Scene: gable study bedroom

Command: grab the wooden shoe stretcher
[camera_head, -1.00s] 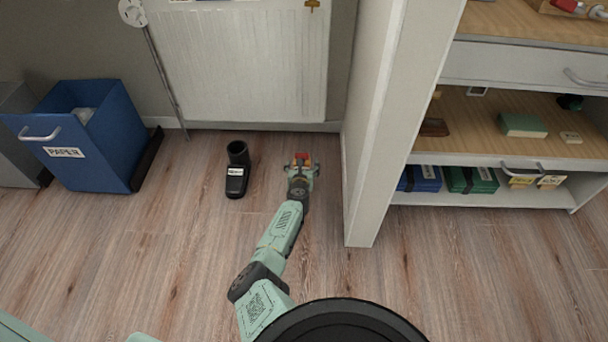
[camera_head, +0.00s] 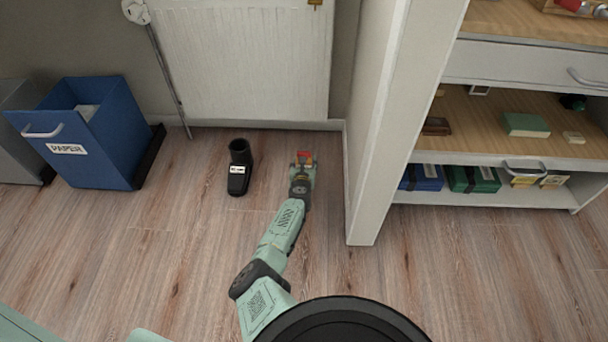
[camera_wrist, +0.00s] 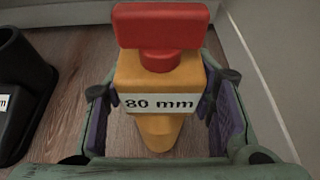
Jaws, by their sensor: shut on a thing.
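The wooden shoe stretcher (camera_wrist: 158,76) fills the middle of the wrist view. It is a yellow-brown wooden block with a red handle on top and a white label reading "80 mm". My gripper (camera_wrist: 165,118) is around it, with one finger on each side, shut on it. In the head view the red top of the stretcher (camera_head: 304,158) shows at the end of my gripper (camera_head: 302,172), low near the floor below the radiator. Its lower end is hidden, so I cannot tell whether it touches the floor.
A black boot-shaped object (camera_head: 239,170) with a white label stands close to the left. A white partition (camera_head: 372,150) rises close to the right, and a radiator (camera_head: 240,65) is behind. A blue paper bin (camera_head: 105,130) stands further left. The floor in front is clear.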

